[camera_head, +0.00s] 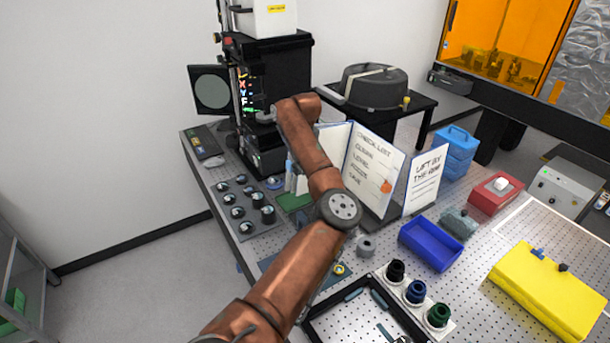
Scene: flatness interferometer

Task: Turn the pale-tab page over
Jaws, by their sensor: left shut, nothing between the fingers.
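A standing flip booklet is in the head view, right of my forearm. Its front page (372,165) has handwritten lines beginning "CHECK LIST" and an orange mark near its right edge. Another blank white page (334,142) shows to its left, partly hidden by my arm. I cannot make out a pale tab. My left arm reaches over the bench in front of the booklet. My left gripper (265,116) is small, beyond the booklet's left side by the black instrument; it is shut and empty, apart from the pages. My right gripper is out of view.
A sign reading "LIFT BY THE RIM" (424,180) stands right of the booklet. A blue tray (430,243), several dark-topped knobs (415,292) and a yellow case (548,290) occupy the front right.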

